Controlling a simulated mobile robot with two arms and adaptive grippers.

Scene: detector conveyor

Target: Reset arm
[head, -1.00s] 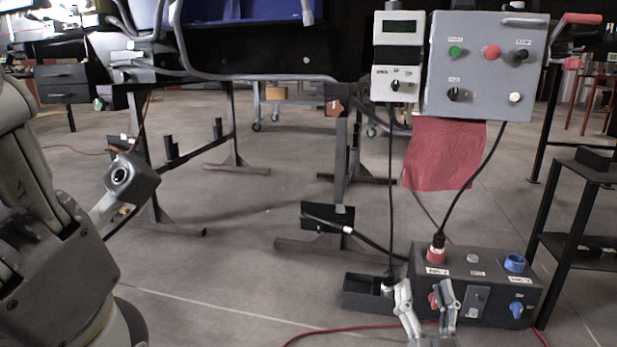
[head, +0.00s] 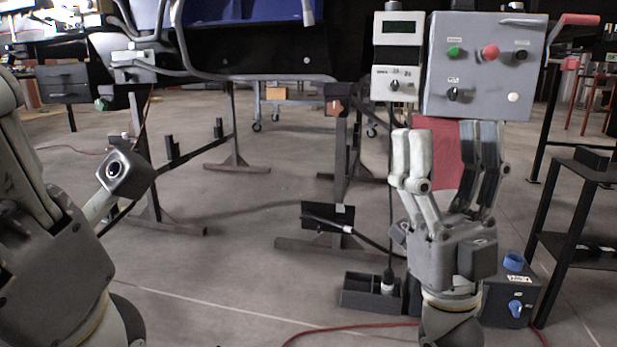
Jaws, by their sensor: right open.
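My right gripper (head: 449,145) stands upright in the lower right of the head view. Its fingers point up and are spread apart, with nothing between them. It is in front of the red cloth and below the grey control panel (head: 483,85), which carries a green button, a red button and black knobs.
A meter box (head: 397,60) hangs left of the panel, its cable running to a small black tray (head: 358,291). A black shelf (head: 575,250) stands at the right. A red cable (head: 345,328) lies on the floor.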

